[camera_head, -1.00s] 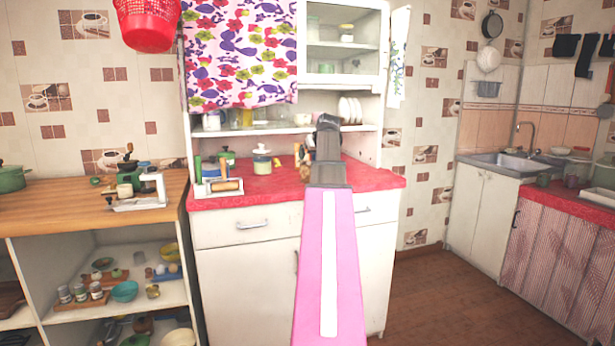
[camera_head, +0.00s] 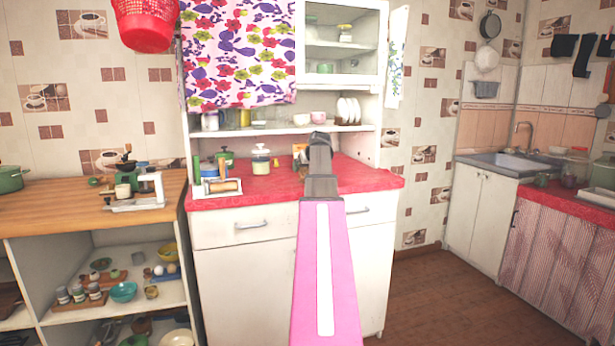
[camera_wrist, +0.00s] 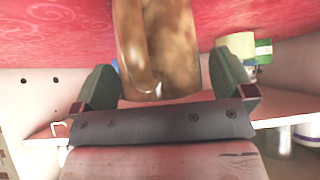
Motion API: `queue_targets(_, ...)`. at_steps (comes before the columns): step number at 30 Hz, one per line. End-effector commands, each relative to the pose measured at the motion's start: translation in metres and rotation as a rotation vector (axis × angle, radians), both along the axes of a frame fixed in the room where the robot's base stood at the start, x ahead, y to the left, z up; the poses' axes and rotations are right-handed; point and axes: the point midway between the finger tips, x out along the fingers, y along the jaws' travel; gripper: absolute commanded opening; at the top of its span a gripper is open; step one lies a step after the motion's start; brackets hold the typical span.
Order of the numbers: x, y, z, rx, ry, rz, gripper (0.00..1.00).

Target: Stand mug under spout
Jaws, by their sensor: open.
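My gripper (camera_wrist: 163,82) is open over the red-topped cabinet in the head view, where my arm hides most of it. In the wrist view a brown mug-like vessel (camera_wrist: 165,45) with a small handle loop stands between the spread fingers, with gaps at both sides. In the head view only a brown sliver (camera_head: 300,157) shows beside my arm. A white stand with an overhanging arm (camera_head: 150,187), possibly the spout, is on the wooden counter at the left; its outlet is too small to make out. A sink tap (camera_head: 522,133) is at the right.
A shelf (camera_head: 275,130) hangs behind. A grinder (camera_head: 126,175) stands beside the white stand.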

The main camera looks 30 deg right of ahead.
Motion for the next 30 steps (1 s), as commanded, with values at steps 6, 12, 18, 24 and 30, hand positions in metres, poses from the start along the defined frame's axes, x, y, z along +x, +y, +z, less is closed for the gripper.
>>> queue_targets(6, 0.0, 0.0, 0.0, 0.0, 0.0, 0.0, 0.42)
queue_targets(12, 0.0, 0.0, 0.001, 0.0, -0.001, 0.0, 0.38)
queue_targets(18, 0.0, 0.0, 0.005, 0.0, -0.002, 0.0, 0.38)
queue_targets(24, 0.001, -0.001, 0.026, -0.001, -0.003, 0.0, 0.38)
queue_targets(30, -0.005, 0.028, 0.056, -0.001, -0.002, 0.004, 0.38)
